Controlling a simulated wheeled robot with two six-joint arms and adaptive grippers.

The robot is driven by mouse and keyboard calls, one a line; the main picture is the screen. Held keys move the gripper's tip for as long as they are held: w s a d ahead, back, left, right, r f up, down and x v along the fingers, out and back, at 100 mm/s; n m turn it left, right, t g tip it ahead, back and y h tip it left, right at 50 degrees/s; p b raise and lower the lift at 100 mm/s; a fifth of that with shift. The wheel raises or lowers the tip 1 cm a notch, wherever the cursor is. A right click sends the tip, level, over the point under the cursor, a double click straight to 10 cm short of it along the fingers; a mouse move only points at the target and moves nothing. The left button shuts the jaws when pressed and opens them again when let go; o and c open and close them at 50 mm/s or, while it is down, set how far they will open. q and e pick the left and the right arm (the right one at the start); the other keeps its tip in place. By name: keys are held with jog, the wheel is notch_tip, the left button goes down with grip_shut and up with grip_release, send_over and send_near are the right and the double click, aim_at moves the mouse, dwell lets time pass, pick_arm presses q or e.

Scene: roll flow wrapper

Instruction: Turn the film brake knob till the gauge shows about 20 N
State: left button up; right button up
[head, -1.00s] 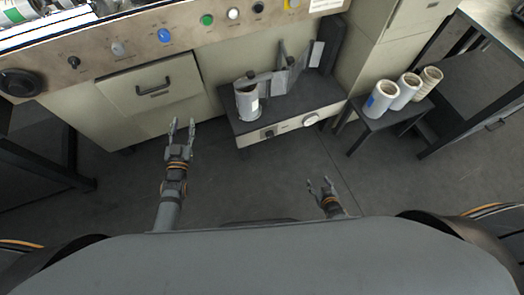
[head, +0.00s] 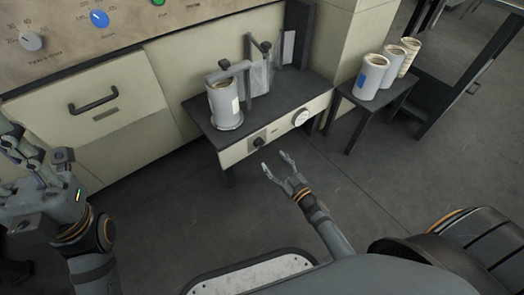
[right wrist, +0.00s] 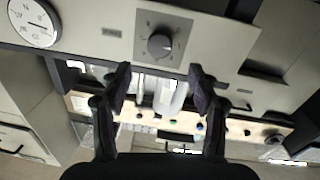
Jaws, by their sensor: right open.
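The dark film brake knob (head: 259,142) is on the pale front panel of the film unit. In the right wrist view the round knob (right wrist: 160,45) sits on a grey square plate, beyond the fingertips. The white round gauge (head: 300,117) is right of the knob in the head view. In the right wrist view the gauge (right wrist: 34,22) is at top left, partly cut off, its dial upside down and its reading too small to tell. My right gripper (head: 276,164) is open and empty, apart from the knob. My left gripper (head: 30,155) is at the left edge, partly cut off.
A film roll (head: 224,104) stands on the dark shelf (head: 205,112) above the panel. Several rolls stand on a small side table (head: 385,97) at right. A drawer (head: 92,112) is at left. The floor (head: 390,165) before the unit is clear.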

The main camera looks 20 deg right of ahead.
aim_at(261, 145)
jog(key=b+x, duration=0.2)
jog(key=x, duration=0.5)
jog(key=shift+f, duration=0.2)
jog(key=shift+w+a+r, duration=0.1)
jog(key=shift+w+a, duration=0.05)
jog(key=shift+w, duration=0.45)
jog(key=c, duration=1.2)
